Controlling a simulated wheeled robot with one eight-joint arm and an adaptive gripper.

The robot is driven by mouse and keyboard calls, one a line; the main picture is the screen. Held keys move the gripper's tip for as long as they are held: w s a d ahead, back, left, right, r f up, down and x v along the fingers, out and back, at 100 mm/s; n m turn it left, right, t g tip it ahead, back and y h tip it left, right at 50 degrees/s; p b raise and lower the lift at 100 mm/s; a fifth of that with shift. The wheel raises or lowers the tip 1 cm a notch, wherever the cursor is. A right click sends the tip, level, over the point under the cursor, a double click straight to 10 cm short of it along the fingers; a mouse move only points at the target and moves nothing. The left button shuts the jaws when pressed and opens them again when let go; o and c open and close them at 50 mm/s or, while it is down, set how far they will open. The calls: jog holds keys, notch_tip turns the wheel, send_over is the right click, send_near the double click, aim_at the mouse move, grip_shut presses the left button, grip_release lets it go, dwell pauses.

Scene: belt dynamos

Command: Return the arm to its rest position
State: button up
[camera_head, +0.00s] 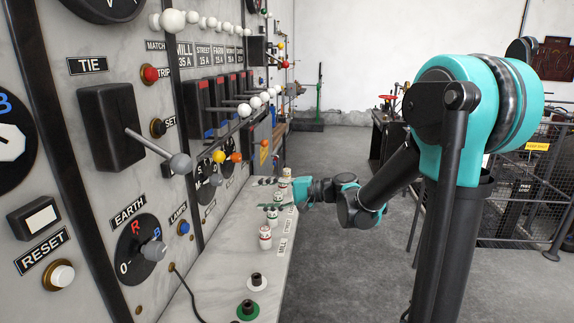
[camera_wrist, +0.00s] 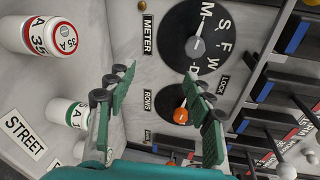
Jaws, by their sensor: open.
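My arm, teal and black, reaches from the right over the marble ledge in the head view. My gripper (camera_head: 272,205) is over the ledge close to the panel, among white fuse cylinders. In the wrist view my gripper (camera_wrist: 158,88) has its two green-padded fingers spread apart with nothing between them. Beyond them are a black meter dial (camera_wrist: 197,42) with a white pointer and a smaller dial with an orange knob (camera_wrist: 181,116). I cannot tell the exact gap between fingers and panel.
A white fuse (camera_head: 265,238) stands on the ledge (camera_head: 240,265) near my gripper. In the wrist view, a red-banded 35 A fuse (camera_wrist: 45,37) and a green-banded fuse (camera_wrist: 66,112) are left of the fingers. Levers with white balls (camera_head: 244,110) jut from the panel. Floor (camera_head: 340,260) right of the ledge is clear.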

jog(key=d+f+h, duration=0.1)
jog(key=d+f, duration=0.1)
jog(key=d+f+t+h, duration=0.1)
jog(key=d+f, duration=0.1)
jog(key=d+f+h, duration=0.2)
jog(key=shift+s+d+t, duration=0.1)
jog(key=shift+s+t, duration=0.2)
jog(key=shift+s, duration=0.05)
jog(key=s+d+f+n+t+h, duration=0.1)
jog(key=d+f+h, duration=0.25)
jog(key=d, duration=0.45)
jog(key=s+d+f+n+t+h, duration=0.15)
jog(key=d+h, duration=0.25)
jog(key=d, duration=0.4)
jog(key=s+d+f+n+t+h, duration=0.1)
jog(key=s+d+f+h, duration=0.2)
jog(key=d, duration=0.6)
jog(key=s+f+g, duration=0.1)
jog(key=s+f, duration=0.2)
jog(key=s, duration=0.2)
jog(key=s+f+g+h, duration=0.1)
jog(key=s+f+g, duration=0.1)
jog(key=s, duration=0.4)
jog(key=shift+f, duration=0.9)
